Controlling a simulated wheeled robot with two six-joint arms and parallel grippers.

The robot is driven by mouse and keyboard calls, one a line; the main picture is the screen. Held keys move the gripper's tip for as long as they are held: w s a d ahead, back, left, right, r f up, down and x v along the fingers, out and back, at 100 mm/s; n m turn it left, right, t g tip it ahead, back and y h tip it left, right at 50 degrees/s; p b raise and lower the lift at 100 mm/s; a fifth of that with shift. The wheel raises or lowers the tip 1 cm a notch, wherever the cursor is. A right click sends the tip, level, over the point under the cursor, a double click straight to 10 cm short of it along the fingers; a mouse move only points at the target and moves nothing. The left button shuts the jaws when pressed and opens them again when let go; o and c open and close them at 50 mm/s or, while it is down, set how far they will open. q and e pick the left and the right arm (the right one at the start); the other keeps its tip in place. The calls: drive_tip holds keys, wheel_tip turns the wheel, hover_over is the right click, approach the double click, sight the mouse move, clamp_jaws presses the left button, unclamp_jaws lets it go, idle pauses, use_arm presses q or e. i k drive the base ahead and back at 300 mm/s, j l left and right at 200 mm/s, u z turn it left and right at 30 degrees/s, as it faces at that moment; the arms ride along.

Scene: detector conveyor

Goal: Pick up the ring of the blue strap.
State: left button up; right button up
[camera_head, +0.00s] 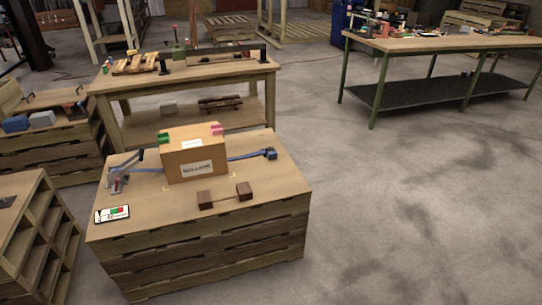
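A blue strap (243,156) lies flat on the wooden crate top (270,180), coming out from the right side of a cardboard box (197,160). Its right end carries a small dark blue piece (270,153); it may be the ring, but it is too small to tell. On the left of the box, a grey-blue metal device (117,180) with a raised lever stands by a short blue strap piece. The strap between the two sides is hidden by the box. Neither of my grippers is in view.
A brown two-block piece (225,196) lies in front of the box. A label card (112,214) lies at the front left corner. A workbench (185,77) stands behind, and another crate stack (35,108) at left.

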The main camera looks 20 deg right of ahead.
sight(272, 155)
drive_tip(key=l+u, duration=0.1)
drive_tip(key=u, duration=0.15)
drive_tip(key=i+l+u, duration=0.1)
drive_tip(key=u, duration=0.2)
drive_tip(key=i+l+u, duration=0.2)
drive_tip(key=l, duration=0.7)
drive_tip(key=i+l+u, duration=0.1)
drive_tip(key=l+u, duration=0.15)
drive_tip(key=l, duration=0.7)
drive_tip(key=l+u, duration=0.2)
drive_tip(key=l, duration=0.75)
drive_tip(key=i, duration=0.05)
